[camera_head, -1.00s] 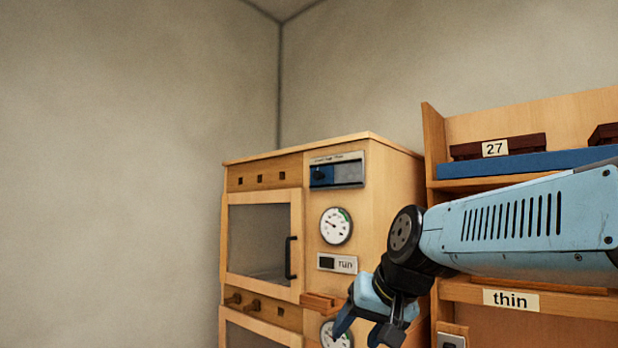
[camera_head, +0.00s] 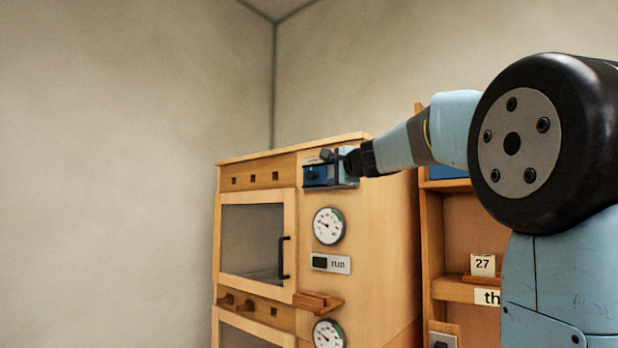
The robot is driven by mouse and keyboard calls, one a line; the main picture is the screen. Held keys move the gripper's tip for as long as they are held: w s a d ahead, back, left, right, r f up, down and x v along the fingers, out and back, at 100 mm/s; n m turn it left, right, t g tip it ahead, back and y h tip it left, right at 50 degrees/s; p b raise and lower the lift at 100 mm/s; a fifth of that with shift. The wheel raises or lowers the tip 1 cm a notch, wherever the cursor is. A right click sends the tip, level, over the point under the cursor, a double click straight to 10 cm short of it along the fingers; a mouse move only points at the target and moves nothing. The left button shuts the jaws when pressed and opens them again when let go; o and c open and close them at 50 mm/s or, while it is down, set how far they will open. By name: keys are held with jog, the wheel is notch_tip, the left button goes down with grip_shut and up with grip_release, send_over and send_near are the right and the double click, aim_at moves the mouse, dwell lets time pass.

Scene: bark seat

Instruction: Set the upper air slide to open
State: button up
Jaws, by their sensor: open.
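The upper air slide appears to be the small panel (camera_head: 317,177) at the top right of the wooden cabinet front, above the upper dial. It has a dark blue face and a pale label strip, partly covered by my gripper. My gripper (camera_head: 338,165) is open at the right part of this panel, reaching in from the right. I cannot tell whether its fingers touch the slide or its small dark knob. The knob's exact position is hard to make out behind the fingers.
Below the panel are the upper dial (camera_head: 328,226), a "run" plate (camera_head: 331,264), a small wooden ledge (camera_head: 318,301) and the lower dial (camera_head: 328,335). A glazed door (camera_head: 250,240) with a black handle (camera_head: 283,257) is to the left. Wooden shelving (camera_head: 431,240) stands right, partly behind my arm.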

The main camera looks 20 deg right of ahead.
aim_at(313, 175)
jog(key=x, duration=1.2)
jog(key=shift+c, duration=0.4)
jog(key=shift+f, duration=0.1)
grip_shut()
